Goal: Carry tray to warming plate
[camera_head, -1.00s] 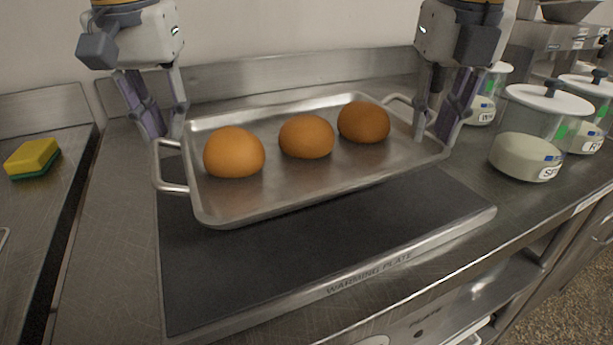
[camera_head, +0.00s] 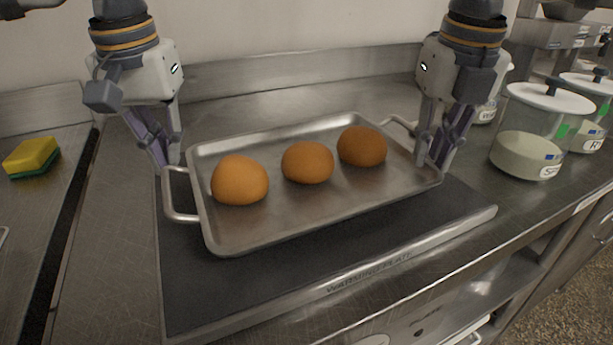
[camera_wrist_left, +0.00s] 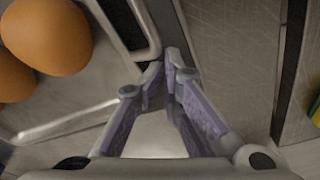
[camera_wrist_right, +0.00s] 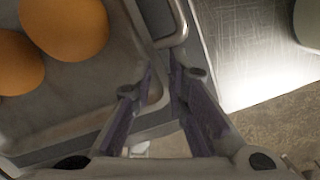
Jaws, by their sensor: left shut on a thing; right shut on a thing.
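A metal tray (camera_head: 300,215) with three brown buns, left (camera_head: 240,181), middle (camera_head: 307,162) and right (camera_head: 361,147), is at the dark warming plate (camera_head: 390,235), over its back part. I cannot tell whether the tray touches the plate. My left gripper (camera_head: 166,163) is shut on the tray's left handle (camera_head: 181,216); the handle also shows in the left wrist view (camera_wrist_left: 150,45). My right gripper (camera_head: 432,160) is shut at the tray's right end, by the right handle (camera_wrist_right: 181,25). The fingers partly hide both handle grips.
A yellow and green sponge (camera_head: 32,156) lies on the counter at the left. Lidded clear containers, one in front (camera_head: 537,130), stand at the right. The counter's front edge runs below the warming plate. A wall and metal backsplash (camera_head: 270,75) are behind.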

